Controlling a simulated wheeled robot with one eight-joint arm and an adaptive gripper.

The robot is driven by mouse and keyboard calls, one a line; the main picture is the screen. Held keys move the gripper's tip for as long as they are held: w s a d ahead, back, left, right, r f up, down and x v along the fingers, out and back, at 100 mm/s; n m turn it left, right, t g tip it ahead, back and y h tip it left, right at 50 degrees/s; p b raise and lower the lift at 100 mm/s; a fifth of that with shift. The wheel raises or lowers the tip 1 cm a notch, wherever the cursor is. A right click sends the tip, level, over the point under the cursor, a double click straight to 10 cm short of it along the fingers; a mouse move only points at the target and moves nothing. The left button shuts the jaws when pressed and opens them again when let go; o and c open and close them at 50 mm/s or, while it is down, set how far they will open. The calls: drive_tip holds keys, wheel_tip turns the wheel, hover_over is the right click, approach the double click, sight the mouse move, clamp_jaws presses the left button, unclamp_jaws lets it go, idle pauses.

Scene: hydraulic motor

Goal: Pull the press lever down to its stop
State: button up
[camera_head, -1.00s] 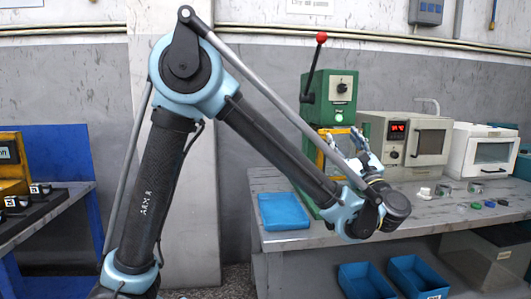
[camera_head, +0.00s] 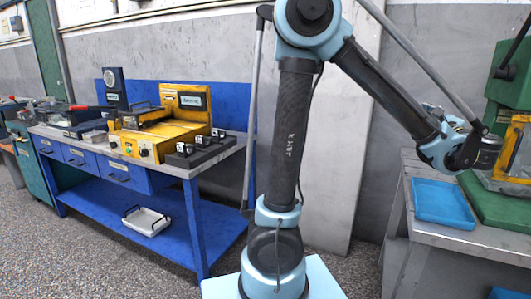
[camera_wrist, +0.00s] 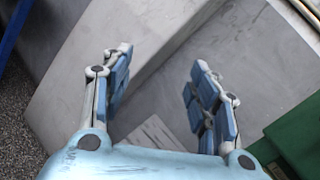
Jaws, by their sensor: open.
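The green press (camera_head: 508,92) is cut off by the right edge of the head view. A short part of its dark lever (camera_head: 514,48) shows there, slanting up to the right; its upper end is out of view. My gripper is mostly hidden behind my wrist in the head view, with only finger parts (camera_head: 436,110) showing. In the wrist view my gripper (camera_wrist: 163,75) is open and empty, its blue-padded fingers wide apart. No lever shows between them; they face grey wall. A green surface (camera_wrist: 292,140) lies at that view's lower right.
A grey workbench (camera_head: 455,236) at right carries a blue tray (camera_head: 442,203) beside the press. A blue bench (camera_head: 190,168) at left bears a yellow fixture (camera_head: 155,125). A pale pillar (camera_head: 345,140) stands behind my arm. Floor (camera_head: 100,245) is open at front left.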

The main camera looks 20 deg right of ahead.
drive_tip(key=w+a+f+n+g+y, duration=0.2)
drive_tip(key=w+a+f+n+y, duration=0.1)
drive_tip(key=w+a, duration=0.55)
drive_tip(key=w+a+f+n+g+y, duration=0.2)
drive_tip(key=w+a+f+n+y, duration=0.1)
drive_tip(key=w+a, duration=0.5)
drive_tip(key=w+a+f+n+g+y, duration=0.1)
drive_tip(key=w+a+f+n+g, duration=0.15)
drive_tip(key=a, duration=0.55)
drive_tip(key=w+a+f+n+g+y, duration=0.2)
drive_tip(key=w+a+f+n, duration=0.2)
drive_tip(key=a, duration=0.4)
drive_tip(key=s+a+f+n+g, duration=0.3)
drive_tip(key=a+f+n, duration=0.1)
drive_tip(key=a, duration=0.4)
drive_tip(key=s+a+f+n+g, duration=0.2)
drive_tip(key=a+f+n, duration=0.3)
drive_tip(key=a, duration=0.3)
drive_tip(key=s+a+f+n+g+h, duration=0.3)
drive_tip(key=s+a+f+n+h, duration=0.1)
drive_tip(key=s+f+n, duration=0.4)
drive_tip(key=shift+s+a+n, duration=0.6)
drive_tip(key=shift+s+n, duration=0.15)
drive_tip(key=shift+s, duration=0.4)
drive_tip(key=shift+s+d+f+n+h, duration=0.15)
drive_tip(key=shift+s+f+n+h, duration=0.35)
drive_tip(key=shift+n, duration=0.2)
